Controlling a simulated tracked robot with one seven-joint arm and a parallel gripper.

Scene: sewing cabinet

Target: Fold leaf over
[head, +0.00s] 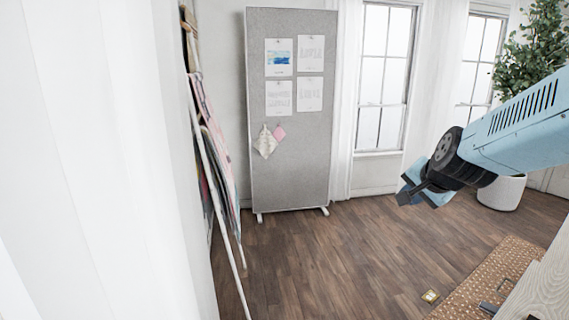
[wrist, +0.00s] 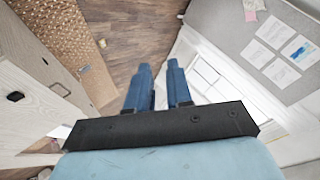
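A pale wood piece of the sewing cabinet (head: 548,285) shows at the lower right corner of the head view, cut off by the frame. In the wrist view pale wood cabinet panels (wrist: 40,100) with dark handles fill the left side. I cannot tell which panel is the leaf or how it is hinged. My gripper (head: 411,190) is in the air, above and left of the cabinet in the head view, touching nothing. In the wrist view its two blue fingers (wrist: 159,80) stand apart with an empty gap between them.
A grey pinboard (head: 290,150) stands at the back, beside windows (head: 384,80). A leaning rack with cloths (head: 212,140) is at the left. A potted plant (head: 502,192) is behind my arm. A brown patterned rug (head: 485,280) lies by the cabinet.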

